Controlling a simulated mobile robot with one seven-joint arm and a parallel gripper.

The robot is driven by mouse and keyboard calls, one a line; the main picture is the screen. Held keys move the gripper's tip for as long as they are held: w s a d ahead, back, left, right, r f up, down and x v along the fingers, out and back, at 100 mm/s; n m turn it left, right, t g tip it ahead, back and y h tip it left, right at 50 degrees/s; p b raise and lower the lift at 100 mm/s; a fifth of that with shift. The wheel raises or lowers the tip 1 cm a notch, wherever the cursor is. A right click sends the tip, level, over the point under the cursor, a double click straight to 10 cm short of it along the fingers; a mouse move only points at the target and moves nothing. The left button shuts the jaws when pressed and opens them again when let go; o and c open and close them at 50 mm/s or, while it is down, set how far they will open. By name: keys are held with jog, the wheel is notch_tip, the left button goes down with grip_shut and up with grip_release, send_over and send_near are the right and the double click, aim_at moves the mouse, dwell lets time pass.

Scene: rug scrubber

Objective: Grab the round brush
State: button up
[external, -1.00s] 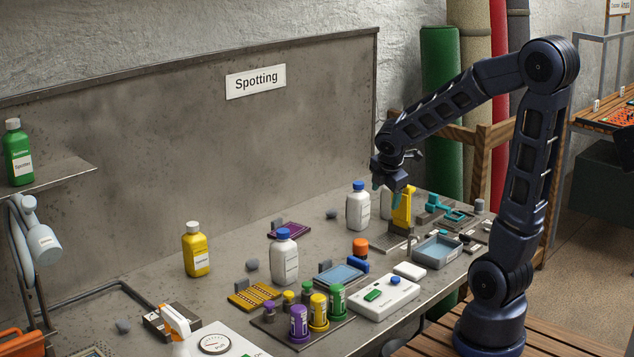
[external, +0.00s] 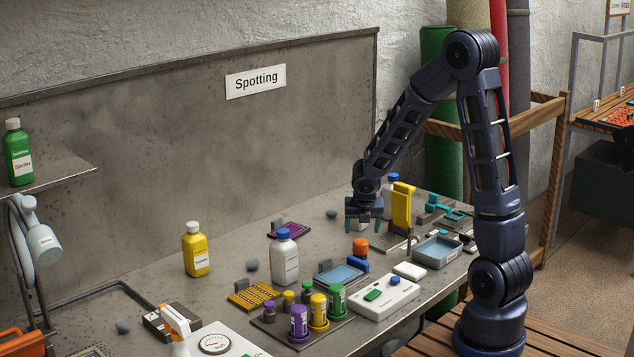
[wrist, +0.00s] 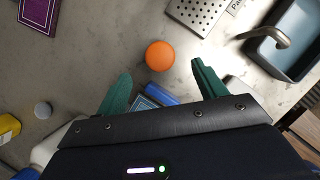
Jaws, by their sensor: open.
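An orange round-topped piece (external: 360,246), which looks like the round brush, stands on the grey table in the external view. In the wrist view its orange top (wrist: 160,55) shows as a disc just beyond the fingertips, roughly centred between them. My gripper (external: 363,225) points down above and slightly behind it in the external view. Its green fingers (wrist: 162,72) are spread and empty, with nothing between them. The underside of the orange piece is hidden from the wrist camera.
A blue roll-shaped piece (external: 357,264) lies close to the orange one. A yellow upright stand (external: 402,205) and a grey basin with a tap (external: 437,250) are to the right. A white bottle (external: 285,258) stands left. Bare table lies behind the orange piece.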

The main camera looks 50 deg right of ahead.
aim_at(361, 241)
jog(key=shift+x, duration=4)
jog(key=shift+s+a, duration=0.1)
jog(key=shift+a, duration=0.05)
jog(key=c, duration=1.1)
